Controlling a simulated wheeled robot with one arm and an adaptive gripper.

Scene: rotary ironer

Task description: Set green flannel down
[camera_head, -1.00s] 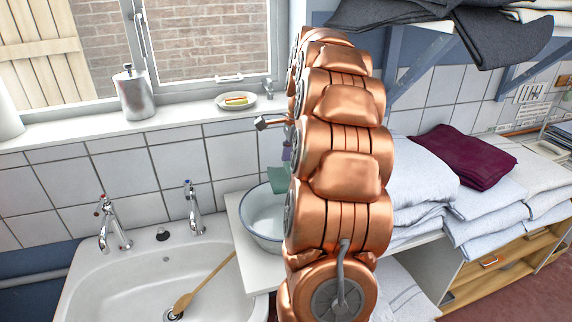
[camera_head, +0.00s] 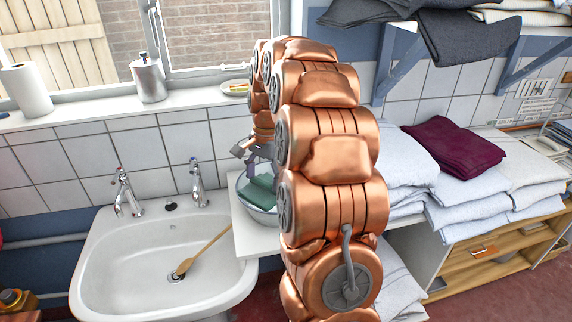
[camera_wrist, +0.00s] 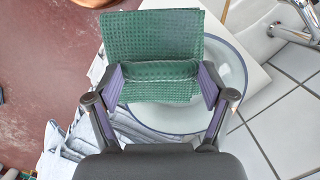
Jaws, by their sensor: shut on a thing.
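The green flannel (camera_wrist: 152,40) is a folded, waffle-textured cloth between the two purple-padded fingers of my gripper (camera_wrist: 162,86) in the wrist view. My gripper is shut on it. Behind the cloth, in the wrist view, is the round bowl (camera_wrist: 236,85) with a blue rim. In the head view the flannel (camera_head: 262,184) shows at the bowl (camera_head: 244,184), which stands on the white counter beside the sink. Whether the cloth touches the bowl I cannot tell.
The white sink (camera_head: 110,275) with a wooden spoon (camera_head: 205,250) lies to the left. Folded pale linens (camera_head: 470,198) and a maroon cloth (camera_head: 455,146) are stacked at right. A tiled wall (camera_head: 70,165) and window sill (camera_head: 110,117) stand behind; dark cloths hang from a shelf above.

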